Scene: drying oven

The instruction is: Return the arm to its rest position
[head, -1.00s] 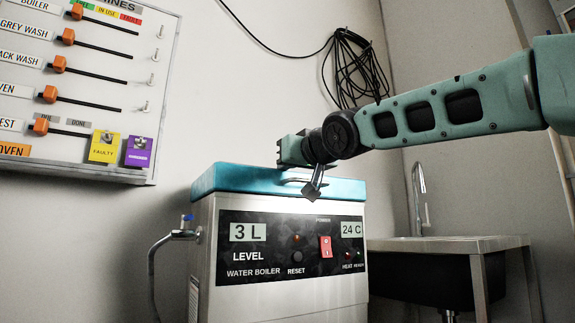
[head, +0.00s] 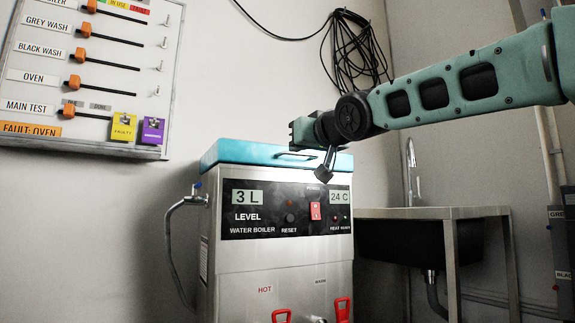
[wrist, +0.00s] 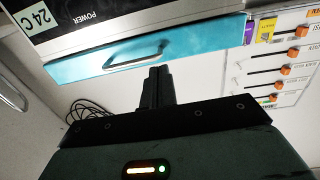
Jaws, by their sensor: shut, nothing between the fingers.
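My gripper (wrist: 157,72) is shut and empty in the wrist view, its two dark fingers together. They show in front of the blue lid (wrist: 148,56) of the water boiler, near its handle. The lid lies closed on the steel water boiler (head: 225,266).
A sink (head: 405,240) with a tap stands right of the boiler. Black cable coils (head: 350,50) hang on the wall behind my arm. A panel with orange sliders (head: 95,70) is on the left wall. A hose (head: 172,245) runs down the boiler's left side.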

